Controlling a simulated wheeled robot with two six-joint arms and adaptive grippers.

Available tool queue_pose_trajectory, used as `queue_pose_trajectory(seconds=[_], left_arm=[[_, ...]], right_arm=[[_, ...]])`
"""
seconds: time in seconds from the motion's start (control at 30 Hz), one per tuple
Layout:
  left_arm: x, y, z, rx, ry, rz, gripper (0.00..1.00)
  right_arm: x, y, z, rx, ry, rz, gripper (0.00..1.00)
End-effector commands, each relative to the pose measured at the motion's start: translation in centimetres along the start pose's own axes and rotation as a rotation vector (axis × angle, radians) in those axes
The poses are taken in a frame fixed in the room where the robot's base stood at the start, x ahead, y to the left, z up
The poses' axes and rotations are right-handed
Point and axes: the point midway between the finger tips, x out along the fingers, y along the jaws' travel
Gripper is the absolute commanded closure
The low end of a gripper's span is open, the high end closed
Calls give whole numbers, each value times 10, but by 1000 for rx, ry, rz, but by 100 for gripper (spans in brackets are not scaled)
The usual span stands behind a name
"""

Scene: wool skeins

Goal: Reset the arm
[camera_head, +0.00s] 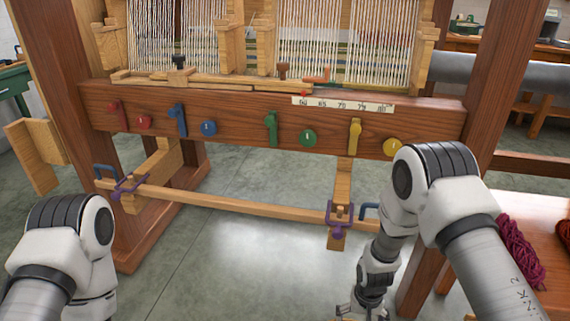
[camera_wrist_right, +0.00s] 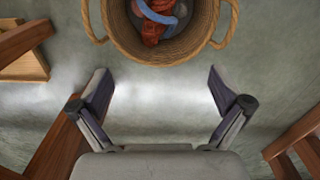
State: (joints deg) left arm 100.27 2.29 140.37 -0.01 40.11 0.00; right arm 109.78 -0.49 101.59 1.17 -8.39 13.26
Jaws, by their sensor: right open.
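My right arm (camera_head: 430,205) comes in from the lower right and bends down in front of the loom. My right gripper (camera_head: 362,309) is low, at the bottom edge of the head view and partly cut off. In the right wrist view the right gripper (camera_wrist_right: 157,82) is wide open, with nothing between its fingers and bare floor beyond them. My left arm (camera_head: 68,245) shows only its bent joint and links at the lower left; its gripper is out of frame.
A wooden loom (camera_head: 280,122) with coloured levers fills the middle. A low wooden bar (camera_head: 240,205) with purple clamps crosses in front. A wicker basket (camera_wrist_right: 117,38) with red and blue wool lies beyond my right fingertips. Red skeins (camera_head: 520,252) lie on the table at right.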

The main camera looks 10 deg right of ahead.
Motion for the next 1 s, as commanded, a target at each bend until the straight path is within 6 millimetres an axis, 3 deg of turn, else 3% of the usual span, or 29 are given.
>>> queue_pose_trajectory(seconds=[0.07, 0.13, 0.3, 0.4, 0.5, 0.6, 0.67, 0.7, 0.87, 1.0], left_arm=[[0, 0, 0, 0, 0, 0, 13], [0, 0, 0, 0, 0, 0, 13], [0, 0, 0, 0, 0, 0, 13], [0, 0, 0, 0, 0, 0, 13], [0, 0, 0, 0, 0, 0, 13], [0, 0, 0, 0, 0, 0, 13], [-3, 0, 0, 0, 0, 0, 13], [-31, 0, 1, 0, -2, 0, 13], [-82, 1, 0, 0, 1, 0, 13], [-136, 1, 0, 0, 0, 0, 13]], right_arm=[[12, 5, 14, 5, -32, 6, 0], [24, 14, 43, 10, -94, 20, 0], [45, 45, 152, -7, -215, 43, 0], [42, 60, 208, -48, -221, 38, 0], [29, 68, 244, -103, -180, 22, 0], [16, 69, 250, -165, -84, 3, 0], [12, 65, 230, -213, 17, -10, 0], [-16, 65, 232, -209, 5, -8, 0], [-66, 65, 232, -206, 3, -8, 0], [-120, 65, 232, -205, 3, -8, 0]])
